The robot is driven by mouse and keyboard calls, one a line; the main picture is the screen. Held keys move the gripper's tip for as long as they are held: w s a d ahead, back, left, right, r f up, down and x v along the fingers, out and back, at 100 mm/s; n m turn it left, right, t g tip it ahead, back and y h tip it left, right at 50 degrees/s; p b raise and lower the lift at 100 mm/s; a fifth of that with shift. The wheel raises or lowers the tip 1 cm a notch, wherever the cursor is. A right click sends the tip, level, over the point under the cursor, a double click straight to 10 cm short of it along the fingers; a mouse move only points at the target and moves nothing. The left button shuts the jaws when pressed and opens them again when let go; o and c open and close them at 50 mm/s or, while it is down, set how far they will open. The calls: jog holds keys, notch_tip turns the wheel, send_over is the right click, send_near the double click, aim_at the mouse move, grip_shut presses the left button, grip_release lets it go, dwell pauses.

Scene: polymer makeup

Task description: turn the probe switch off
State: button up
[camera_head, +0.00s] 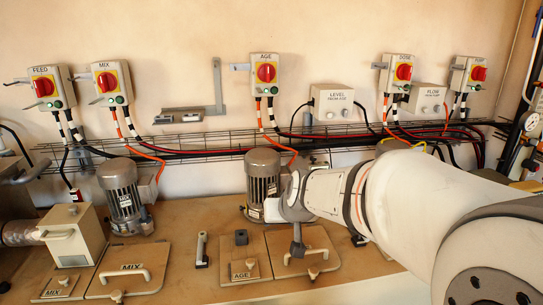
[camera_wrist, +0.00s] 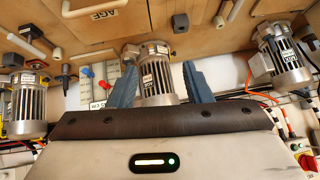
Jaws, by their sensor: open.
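Red rotary switches on yellow plates sit in grey boxes along the wall in the head view: FEED (camera_head: 44,87), MIX (camera_head: 107,82), AGE (camera_head: 266,73), DOSE (camera_head: 403,72) and a far-right one (camera_head: 478,73) whose label is too small to read. I cannot tell which is the probe switch. Two boxes, LEVEL (camera_head: 332,107) and FLOW (camera_head: 430,99), carry smaller print below their names. My gripper (camera_head: 297,240) is low over the bench by the AGE motor, away from the switches. In the wrist view my gripper (camera_wrist: 160,75) has its blue fingers apart, with nothing between them.
Grey motors (camera_head: 122,195) and (camera_head: 262,180) stand on the wooden bench (camera_head: 180,260). MIX (camera_head: 130,277) and AGE (camera_head: 245,270) hatches have handles. Cables run along a wire tray (camera_head: 200,148) below the switches. My arm crosses the right side. The wrist view looks upside down.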

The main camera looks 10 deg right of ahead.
jog(key=w+r+m+t+p, duration=0.1)
jog(key=w+r+t, duration=0.15)
jog(key=w, duration=0.95)
jog(key=m+t+h+p, duration=0.2)
jog(key=m+t+h, duration=0.2)
jog(key=h, duration=0.3)
send_near(312, 159)
jog(key=a+r, duration=0.3)
jog(key=a, duration=0.5)
jog(key=w+d+f+m+h+p, duration=0.1)
jog(key=w+d+h, duration=0.1)
jog(key=w+d, duration=0.1)
jog(key=w+d+f+m+g+h+p, duration=0.1)
jog(key=w+d+f+h, duration=0.1)
jog(key=w+d, duration=0.1)
jog(key=w+d+f+m+h+p, duration=0.1)
jog(key=w+d+f+h+p, duration=0.1)
jog(key=d, duration=0.3)
jog(key=shift+w+d+m+g+h, duration=0.25)
jog(key=shift+w+m+g+h, duration=0.15)
jog(key=shift+h, duration=0.2)
jog(key=shift+c, duration=0.5)
jog(key=shift+f, duration=0.1)
grip_shut()
